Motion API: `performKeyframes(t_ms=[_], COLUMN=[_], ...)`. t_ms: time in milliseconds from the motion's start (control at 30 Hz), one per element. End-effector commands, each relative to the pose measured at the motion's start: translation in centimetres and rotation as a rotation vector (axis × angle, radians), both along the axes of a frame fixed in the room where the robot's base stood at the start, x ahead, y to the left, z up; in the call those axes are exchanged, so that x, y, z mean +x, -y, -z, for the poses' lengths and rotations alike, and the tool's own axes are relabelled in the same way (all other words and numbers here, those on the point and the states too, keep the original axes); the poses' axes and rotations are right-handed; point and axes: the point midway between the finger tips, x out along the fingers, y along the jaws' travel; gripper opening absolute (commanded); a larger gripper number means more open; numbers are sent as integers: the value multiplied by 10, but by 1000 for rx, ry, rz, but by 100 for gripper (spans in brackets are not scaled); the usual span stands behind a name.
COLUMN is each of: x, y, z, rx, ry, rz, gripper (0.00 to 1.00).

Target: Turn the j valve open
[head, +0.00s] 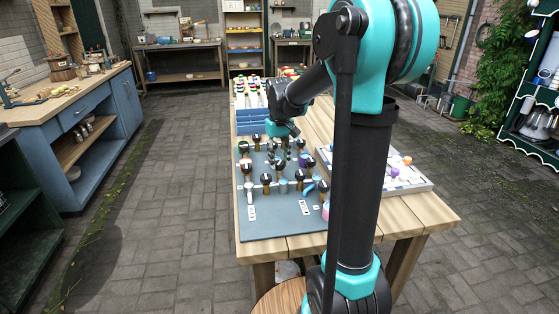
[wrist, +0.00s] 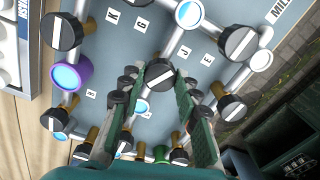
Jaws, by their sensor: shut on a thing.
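The j valve is a round black knob with a white stripe (wrist: 160,75), beside the J label (wrist: 184,52) on the grey-blue board (head: 275,218). In the wrist view its stripe slants diagonally. My gripper (wrist: 170,84) has its two green-padded fingers on either side of this knob, closed on it. In the head view my gripper (head: 287,138) reaches down over the far part of the board, and the fingertips and the knob are hard to make out there.
Several other black knobs, such as one at the upper left (wrist: 65,30) and one at the right (wrist: 232,107), stand close around on silver and brass pipes. A blue-and-purple cap (wrist: 68,76) is left. A white tray (head: 415,187) lies right of the board; blue bins (head: 252,122) stand behind.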

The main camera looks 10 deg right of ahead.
Motion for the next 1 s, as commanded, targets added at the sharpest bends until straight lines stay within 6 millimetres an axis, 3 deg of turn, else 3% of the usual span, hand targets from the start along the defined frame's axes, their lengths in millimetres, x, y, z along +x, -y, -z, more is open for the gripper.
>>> performKeyframes(t_ms=[500, 1000], x=[0, 0], y=[0, 0], z=[0, 0], rx=[0, 0], ry=[0, 1], rz=[-414, -549], gripper=[3, 3])
